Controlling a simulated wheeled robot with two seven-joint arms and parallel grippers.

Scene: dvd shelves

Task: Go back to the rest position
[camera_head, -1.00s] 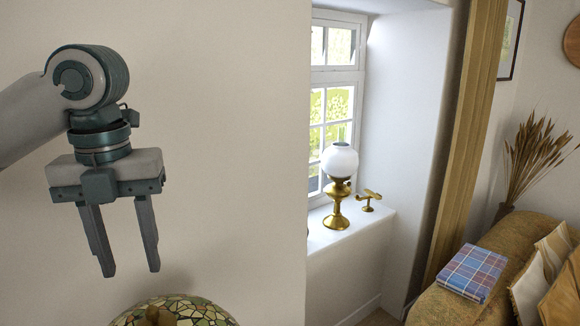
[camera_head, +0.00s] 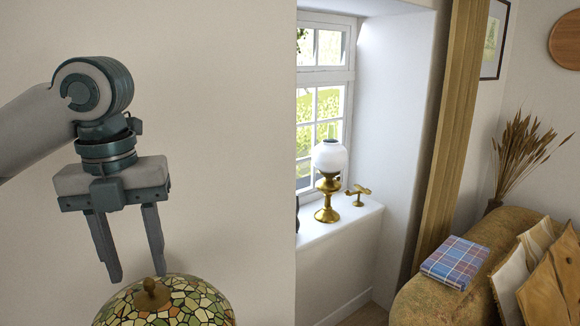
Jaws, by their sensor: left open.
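My left gripper (camera_head: 138,272) hangs pointing down at the left of the head view, in front of a plain wall. Its two fingers are apart, with nothing between them. The fingertips show just above a lamp with a mosaic glass shade (camera_head: 185,305); I cannot tell how far apart in depth they are. My right gripper is not in view.
A brass lamp with a white globe (camera_head: 329,157) and a small brass object (camera_head: 357,194) stand on the window sill (camera_head: 340,226). At right, a plaid box or book (camera_head: 455,261) lies on the arm of a sofa (camera_head: 425,300) with cushions (camera_head: 553,287). Dried stalks (camera_head: 520,150) stand behind.

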